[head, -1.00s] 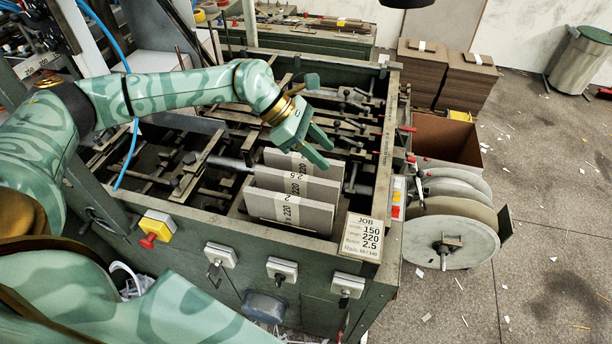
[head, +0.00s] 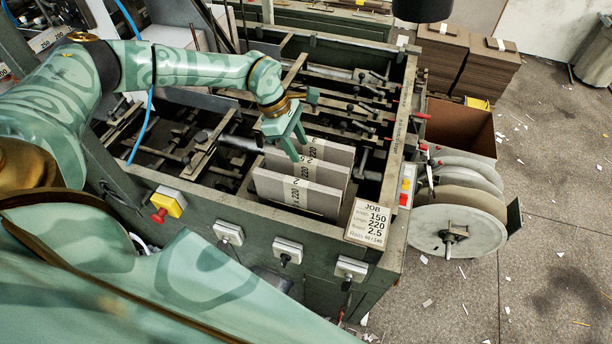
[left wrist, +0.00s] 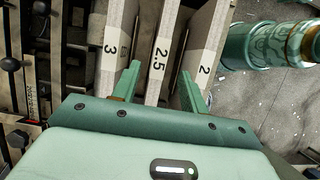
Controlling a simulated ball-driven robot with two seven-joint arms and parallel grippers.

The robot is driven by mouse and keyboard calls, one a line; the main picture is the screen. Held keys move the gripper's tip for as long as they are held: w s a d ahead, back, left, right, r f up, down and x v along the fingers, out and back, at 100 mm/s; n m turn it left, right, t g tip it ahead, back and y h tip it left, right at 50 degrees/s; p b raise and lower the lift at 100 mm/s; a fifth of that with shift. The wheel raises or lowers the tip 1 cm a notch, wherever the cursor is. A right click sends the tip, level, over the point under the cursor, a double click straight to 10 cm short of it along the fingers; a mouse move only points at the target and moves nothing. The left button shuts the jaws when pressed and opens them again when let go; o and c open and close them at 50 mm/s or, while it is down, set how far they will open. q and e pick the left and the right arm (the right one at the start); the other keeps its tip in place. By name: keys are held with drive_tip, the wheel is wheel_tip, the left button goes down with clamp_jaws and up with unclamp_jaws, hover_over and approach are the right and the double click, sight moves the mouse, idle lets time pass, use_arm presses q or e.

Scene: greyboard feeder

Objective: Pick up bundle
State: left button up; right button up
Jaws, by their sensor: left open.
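Three grey board bundles with white paper bands stand on edge in a row in the feeder. In the left wrist view they read 3 (left wrist: 108,50), 2.5 (left wrist: 158,55) and 2 (left wrist: 205,60) from left to right. In the head view the 2 bundle (head: 318,202) is in front, the 2.5 bundle (head: 332,176) in the middle and the 3 bundle (head: 340,153) behind. My left gripper (head: 299,150) is open above the middle bundle; in the left wrist view its fingers (left wrist: 160,75) line up on either side of the 2.5 bundle. Contact cannot be told. My right gripper is not in view.
A job card (head: 368,222) on the feeder's front corner reads 150, 220, 2.5. The feeder frame (head: 310,232) surrounds the bundles, with rods and clamps (head: 362,90) behind them. Disc wheels (head: 455,220) and an open brown box (head: 460,130) stand at the right.

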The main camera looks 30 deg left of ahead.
sight(305, 159)
use_arm(q)
drive_tip(key=x, duration=0.4)
drive_tip(key=shift+w+f, duration=0.1)
clamp_jaws()
idle(1.3)
